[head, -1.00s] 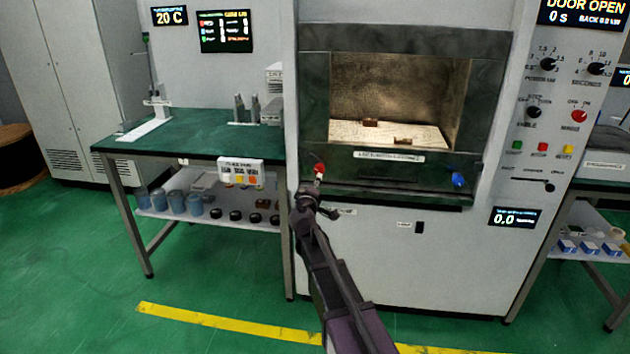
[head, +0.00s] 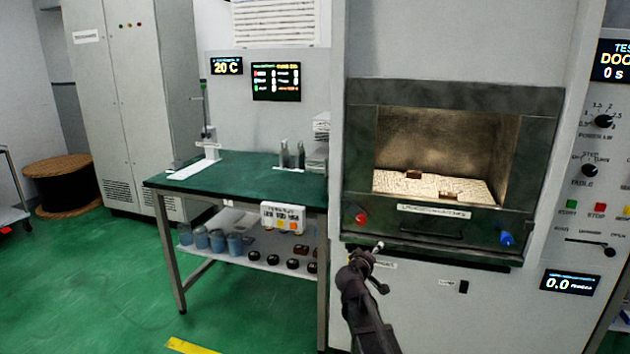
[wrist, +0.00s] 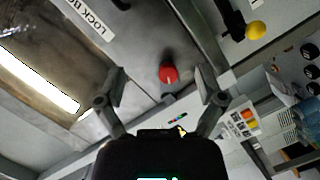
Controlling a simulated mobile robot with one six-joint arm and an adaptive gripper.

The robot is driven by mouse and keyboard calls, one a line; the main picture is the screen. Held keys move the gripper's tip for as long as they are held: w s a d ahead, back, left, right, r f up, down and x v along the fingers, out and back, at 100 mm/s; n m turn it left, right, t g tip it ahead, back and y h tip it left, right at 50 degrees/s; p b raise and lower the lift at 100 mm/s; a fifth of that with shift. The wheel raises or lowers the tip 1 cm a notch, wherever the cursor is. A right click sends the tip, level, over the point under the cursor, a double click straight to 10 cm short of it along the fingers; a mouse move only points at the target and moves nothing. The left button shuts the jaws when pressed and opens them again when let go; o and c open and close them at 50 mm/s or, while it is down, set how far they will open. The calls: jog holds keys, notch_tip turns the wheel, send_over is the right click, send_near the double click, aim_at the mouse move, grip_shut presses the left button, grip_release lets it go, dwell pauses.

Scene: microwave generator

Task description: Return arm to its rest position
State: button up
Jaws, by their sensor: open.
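My gripper (head: 372,267) is in front of the microwave generator, below and slightly right of the red knob (head: 361,218). The wrist view shows my gripper (wrist: 163,90) open, its two fingers spread wide with nothing between them. The red knob (wrist: 168,72) lies beyond the fingers, apart from them. The chamber (head: 447,140) of the generator is open. Two small brown blocks, one on the left (head: 413,174) and one on the right (head: 450,195), lie on its pale floor. A blue knob (head: 507,239) is at the lower right of the chamber frame.
A green-topped bench (head: 245,180) stands left of the generator, with a button box (head: 283,217) on its front edge. A control panel (head: 600,150) is at the right. Grey cabinets (head: 130,110) and a cable drum (head: 62,185) are at the back left.

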jog(key=s+d+f+m+g+y, duration=0.1)
jog(key=s+d+f+m+g, duration=0.15)
jog(key=s+f+g, duration=0.45)
jog(key=s+d+f+m+g+y, duration=0.1)
jog(key=s+d+f+m+g, duration=0.2)
jog(key=s, duration=0.6)
jog(key=s+a+f+g+y, duration=0.2)
jog(key=s+a+f+y, duration=0.15)
jog(key=s, duration=0.35)
jog(key=s+a+f+g+y, duration=0.2)
jog(key=s+a+y, duration=0.15)
jog(key=s, duration=0.35)
notch_tip(320, 180, up, 23)
jog(key=h+p, duration=0.1)
jog(key=p, duration=2.2)
jog(key=shift+p, duration=0.3)
jog(key=shift+w, duration=0.1)
